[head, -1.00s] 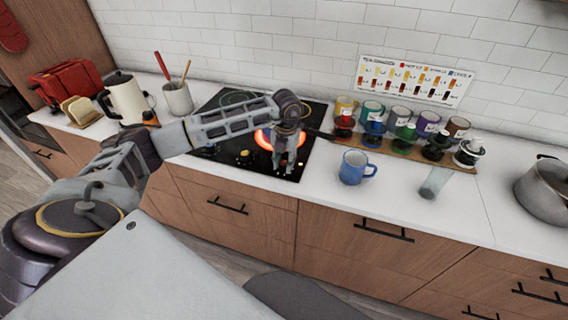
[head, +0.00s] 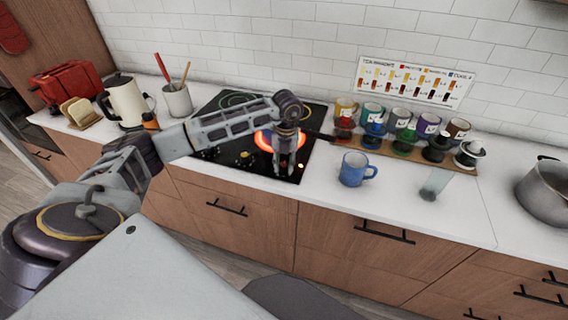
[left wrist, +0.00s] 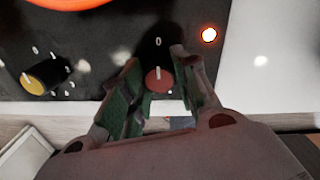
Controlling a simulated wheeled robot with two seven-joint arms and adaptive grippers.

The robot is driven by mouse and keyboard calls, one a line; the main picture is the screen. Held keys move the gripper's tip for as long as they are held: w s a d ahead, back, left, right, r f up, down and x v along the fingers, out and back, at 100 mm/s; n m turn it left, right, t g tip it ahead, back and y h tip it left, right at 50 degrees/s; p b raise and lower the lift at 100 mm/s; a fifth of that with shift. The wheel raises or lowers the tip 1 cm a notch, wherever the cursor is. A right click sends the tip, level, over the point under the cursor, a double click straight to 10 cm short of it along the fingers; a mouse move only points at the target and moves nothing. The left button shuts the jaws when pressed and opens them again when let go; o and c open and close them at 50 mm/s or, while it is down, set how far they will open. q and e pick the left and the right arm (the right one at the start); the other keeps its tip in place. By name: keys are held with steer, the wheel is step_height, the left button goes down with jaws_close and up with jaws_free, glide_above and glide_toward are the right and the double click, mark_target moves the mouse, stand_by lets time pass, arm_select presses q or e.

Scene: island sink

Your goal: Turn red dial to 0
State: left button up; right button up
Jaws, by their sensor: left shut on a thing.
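The red dial (left wrist: 159,80) is on the black cooktop (left wrist: 105,40) in the left wrist view, near its front edge. A white line on the dial points up toward a printed 0 above it. My left gripper (left wrist: 161,84) has its green-padded fingers on both sides of the dial and is shut on it. My right gripper is not in view.
A burner (head: 265,140) glows orange behind my left gripper. A yellow dial (left wrist: 40,76) sits left of the red one. A blue mug (head: 352,169) and a clear glass (head: 433,186) stand right of the cooktop. Several colored mugs and drippers line the wall.

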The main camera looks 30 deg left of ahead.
mark_target(285, 164)
arm_select(q)
steer(key=o, duration=1)
steer(key=shift+r, duration=0.2)
steer(key=r, duration=1.1)
steer(key=shift+w+d+r, duration=0.1)
steer(key=shift+d+r, duration=0.1)
steer(key=shift+r, duration=0.1)
